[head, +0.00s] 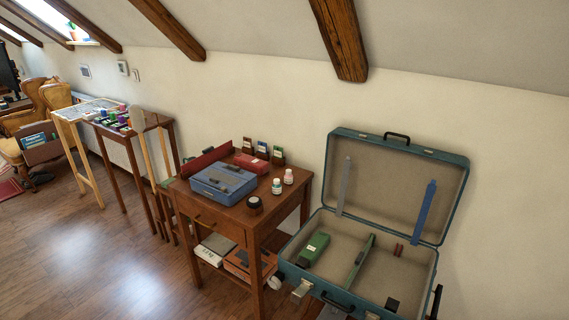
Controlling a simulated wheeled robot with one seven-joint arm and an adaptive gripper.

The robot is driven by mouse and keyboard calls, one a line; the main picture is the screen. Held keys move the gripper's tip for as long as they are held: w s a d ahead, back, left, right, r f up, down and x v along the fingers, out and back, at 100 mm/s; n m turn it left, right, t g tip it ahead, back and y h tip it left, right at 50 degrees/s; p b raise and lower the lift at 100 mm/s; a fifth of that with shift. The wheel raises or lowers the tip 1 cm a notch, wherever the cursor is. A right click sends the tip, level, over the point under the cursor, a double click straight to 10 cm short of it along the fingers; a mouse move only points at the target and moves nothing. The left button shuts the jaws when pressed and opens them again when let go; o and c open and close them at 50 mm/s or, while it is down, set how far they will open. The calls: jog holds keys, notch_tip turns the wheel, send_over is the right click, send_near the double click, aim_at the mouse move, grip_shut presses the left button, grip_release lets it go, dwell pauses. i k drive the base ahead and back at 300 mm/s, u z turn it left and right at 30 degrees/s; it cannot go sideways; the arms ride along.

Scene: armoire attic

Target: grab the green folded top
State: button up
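An open teal suitcase (455,205) stands at the right, its lid raised against the wall. In its beige interior lies a green block-like item (313,248) with a small pale mark, at the left. A long, narrow green item (358,260) lies near the middle. I cannot tell whether either green item is folded cloth. My gripper is not clearly seen in this view.
A brown wooden table (215,215) left of the suitcase holds a blue case (223,184), a red box (251,163), small bottles and a dark jar (254,202). Sloped ceiling beams hang above. Open wooden floor (90,265) lies at the left.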

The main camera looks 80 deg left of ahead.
aim_at(312, 251)
jog(key=u, duration=1.75)
